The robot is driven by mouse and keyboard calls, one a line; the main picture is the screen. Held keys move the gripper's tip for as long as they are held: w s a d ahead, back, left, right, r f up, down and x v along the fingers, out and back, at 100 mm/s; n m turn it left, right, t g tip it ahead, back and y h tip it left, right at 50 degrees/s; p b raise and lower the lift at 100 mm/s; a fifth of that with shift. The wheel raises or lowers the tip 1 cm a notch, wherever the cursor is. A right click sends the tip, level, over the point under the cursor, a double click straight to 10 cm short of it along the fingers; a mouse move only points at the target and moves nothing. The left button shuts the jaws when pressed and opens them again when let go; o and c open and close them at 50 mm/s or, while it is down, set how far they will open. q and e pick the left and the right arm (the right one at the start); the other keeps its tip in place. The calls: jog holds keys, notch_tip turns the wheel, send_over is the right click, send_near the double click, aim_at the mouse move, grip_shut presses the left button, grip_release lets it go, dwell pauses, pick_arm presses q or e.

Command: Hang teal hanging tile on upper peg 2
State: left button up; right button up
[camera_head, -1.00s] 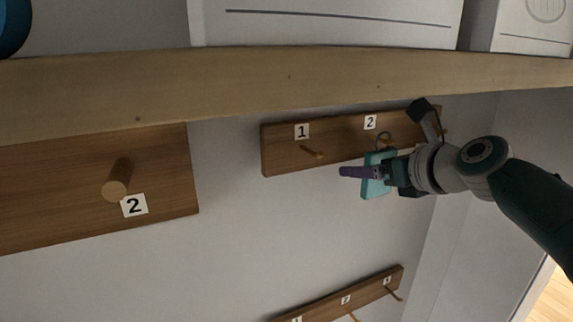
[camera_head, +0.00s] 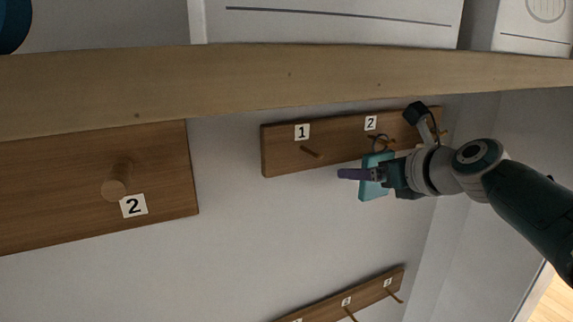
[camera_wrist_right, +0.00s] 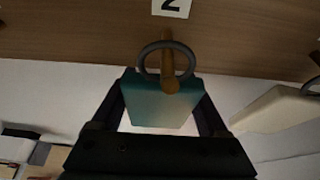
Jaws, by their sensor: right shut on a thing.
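The teal hanging tile (camera_head: 372,188) is in my right gripper (camera_head: 376,175), in front of the upper board. In the right wrist view the tile (camera_wrist_right: 162,104) sits between the two dark fingers of my right gripper (camera_wrist_right: 162,118), which are shut on it. Its grey ring (camera_wrist_right: 143,62) appears around upper peg 2 (camera_wrist_right: 169,72), whose tip shows in front of the tile. Whether the ring rests on the peg I cannot tell. The label 2 (camera_head: 370,123) is above it in the head view. My left gripper is not in view.
Upper peg 1 (camera_head: 311,152) is bare on the upper board (camera_head: 280,150). A pale tile with a ring (camera_wrist_right: 275,110) is close on the right in the wrist view. A wooden shelf edge (camera_head: 250,92) crosses above. A lower peg board (camera_head: 330,303) is below, with clear wall between.

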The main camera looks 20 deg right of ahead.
jog(key=o, duration=1.4)
jog(key=shift+a+v, duration=0.25)
jog(key=shift+v, duration=3.5)
jog(key=s+a+f+n+g, duration=0.35)
jog(key=s+n, duration=0.25)
jog(key=n, duration=0.3)
jog(key=s+a+f+n+g, duration=0.2)
jog(key=s+a+f+n, duration=0.3)
jog(key=n, duration=0.4)
jog(key=s+a+n+g, duration=0.1)
jog(key=s+n, duration=0.5)
jog(key=s+a+n+g, duration=0.2)
jog(key=s+n, duration=0.4)
jog(key=s+a+n+g, duration=0.1)
jog(key=s+a+n, duration=0.1)
jog(key=s+n, duration=0.4)
jog(key=shift+f+n+h+p, duration=0.2)
jog(key=shift+n+h+p, duration=0.15)
jog(key=shift+n, duration=0.25)
